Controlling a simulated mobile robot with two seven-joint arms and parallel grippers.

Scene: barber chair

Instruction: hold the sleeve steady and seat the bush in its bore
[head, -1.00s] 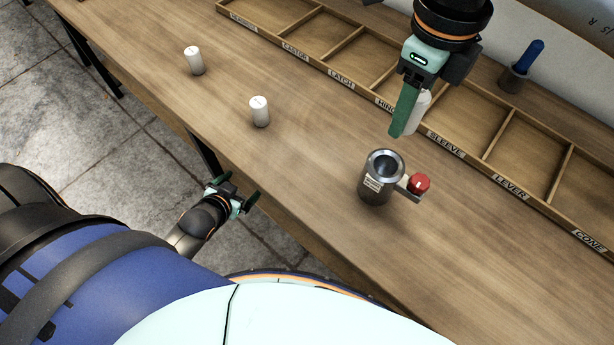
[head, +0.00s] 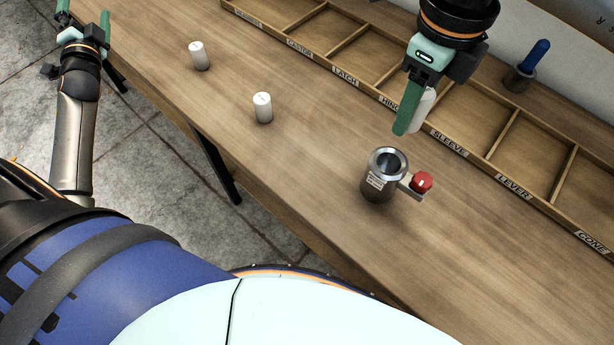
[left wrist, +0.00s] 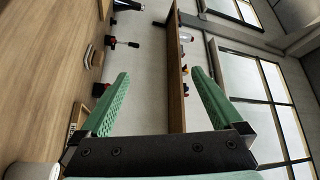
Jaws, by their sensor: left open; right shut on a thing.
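The sleeve (head: 375,188) is a dark metal cylinder with a bright rim and open bore, upright on the bench. A side arm with a red knob (head: 422,182) sticks out to its right. My right gripper (head: 413,118) is shut on a white bush (head: 426,106), partly hidden behind the green finger. It hangs above and beyond the sleeve, apart from it. My left gripper (head: 84,18) is open at the top left, far from the sleeve; its spread, empty fingers show in the left wrist view (left wrist: 160,85).
A labelled compartment tray (head: 513,187) runs along the back. A blue-handled item (head: 540,52) stands in a dark holder behind it. The bench right of the sleeve is clear.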

